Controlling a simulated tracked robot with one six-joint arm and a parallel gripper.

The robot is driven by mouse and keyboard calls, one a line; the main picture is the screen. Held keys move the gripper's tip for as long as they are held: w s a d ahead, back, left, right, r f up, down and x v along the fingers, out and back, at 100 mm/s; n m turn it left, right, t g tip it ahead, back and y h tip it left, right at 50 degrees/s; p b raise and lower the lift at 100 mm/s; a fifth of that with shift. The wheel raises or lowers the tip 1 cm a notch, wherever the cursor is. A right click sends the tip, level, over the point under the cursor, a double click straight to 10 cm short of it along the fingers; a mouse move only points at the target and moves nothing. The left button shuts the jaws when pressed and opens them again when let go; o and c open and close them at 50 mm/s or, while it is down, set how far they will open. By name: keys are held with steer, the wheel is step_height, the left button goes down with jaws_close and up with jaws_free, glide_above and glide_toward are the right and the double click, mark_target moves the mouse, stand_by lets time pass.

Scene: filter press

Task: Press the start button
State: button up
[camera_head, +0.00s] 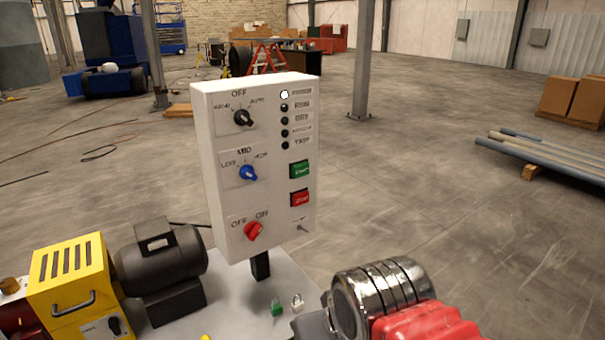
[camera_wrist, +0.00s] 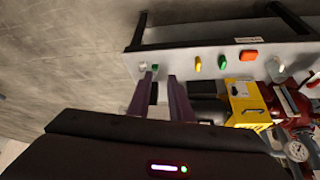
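The white control panel (camera_head: 212,150) stands upright on a post in the middle of the head view. Its green start button (camera_head: 299,168) is on the right side of the face, above the red stop button (camera_head: 300,198). The start button is unobstructed there. In the wrist view my gripper (camera_wrist: 160,79) shows two purple fingers with a gap between them, and nothing is held. I cannot make out the start button in the wrist view, nor the gripper's fingers in the head view, so their distance is unclear.
The panel also carries a black knob (camera_head: 243,117), a blue knob (camera_head: 248,172), a red knob (camera_head: 253,230) and a column of lamps, the top one white (camera_head: 284,94). A yellow box (camera_head: 70,285), a dark motor (camera_head: 160,262) and a green padlock (camera_head: 277,307) sit nearby.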

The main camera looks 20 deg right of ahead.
jaws_close()
stand_by(1.4)
